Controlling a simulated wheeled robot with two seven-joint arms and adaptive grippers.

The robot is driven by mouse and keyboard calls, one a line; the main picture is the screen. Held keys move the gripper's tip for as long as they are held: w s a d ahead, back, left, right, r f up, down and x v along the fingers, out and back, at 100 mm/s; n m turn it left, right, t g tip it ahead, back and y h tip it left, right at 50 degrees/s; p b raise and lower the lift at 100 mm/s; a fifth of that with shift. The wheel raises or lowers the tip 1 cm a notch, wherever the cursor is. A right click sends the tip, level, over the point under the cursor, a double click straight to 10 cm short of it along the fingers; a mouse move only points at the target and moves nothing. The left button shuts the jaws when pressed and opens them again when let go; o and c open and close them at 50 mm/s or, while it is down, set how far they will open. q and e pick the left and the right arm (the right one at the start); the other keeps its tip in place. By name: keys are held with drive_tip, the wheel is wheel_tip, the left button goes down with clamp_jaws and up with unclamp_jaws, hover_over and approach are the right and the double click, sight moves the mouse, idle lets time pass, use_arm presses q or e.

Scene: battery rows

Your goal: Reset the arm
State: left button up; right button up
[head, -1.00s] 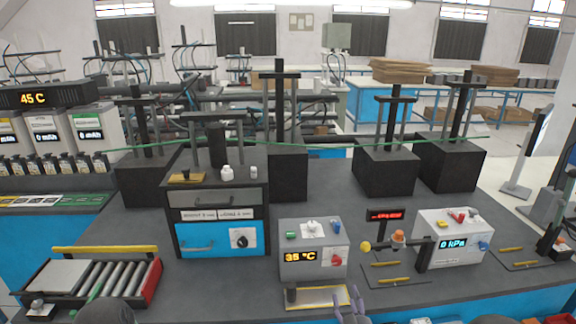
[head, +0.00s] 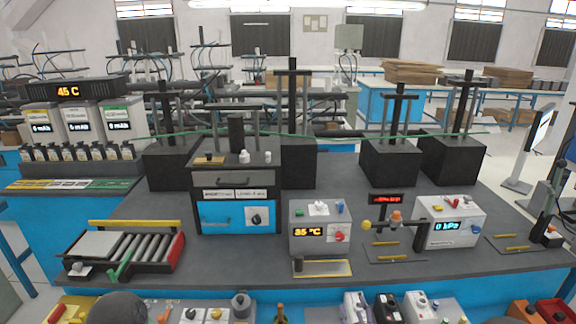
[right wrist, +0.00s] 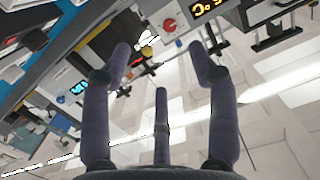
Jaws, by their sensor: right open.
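My right gripper (right wrist: 160,68) shows in the right wrist view. Its purple-grey fingers are spread apart with nothing between them. Past the fingers that view shows tilted bench equipment and pale floor tiles, and no finger touches anything. In the head view I cannot make out the fingers of either gripper. Rounded dark parts of my own body show at the bottom edge there. My left gripper is not seen.
The dark bench carries a roller unit (head: 135,250), a blue-fronted drawer box (head: 236,205), a 35 °C box (head: 320,228) and a kPa box (head: 450,222). Black press stands (head: 390,162) line the back. More small devices (head: 385,306) sit along the near lower edge.

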drive_tip(key=s+a+f+m+g+y, duration=0.1)
drive_tip(key=s+a+f+g, duration=0.25)
drive_tip(key=s+f, duration=0.3)
drive_tip(key=s+a+f+g+y, duration=0.1)
drive_tip(key=s+a+f+g, duration=0.1)
drive_tip(key=s+f+g, duration=0.35)
drive_tip(key=s+a+f+m+g, duration=0.1)
drive_tip(key=s+a+f+g, duration=0.15)
drive_tip(key=s+f, duration=0.55)
drive_tip(key=s+a+f+g, duration=0.1)
drive_tip(key=s+f+g, duration=0.1)
drive_tip(key=s, duration=0.2)
drive_tip(key=s+a+f+g+y, duration=0.1)
drive_tip(key=s+f+g, duration=0.1)
drive_tip(key=s, duration=0.3)
drive_tip(key=shift+s+f+m+g, duration=0.15)
drive_tip(key=shift+f+m+g, duration=0.2)
drive_tip(key=shift+m, duration=0.05)
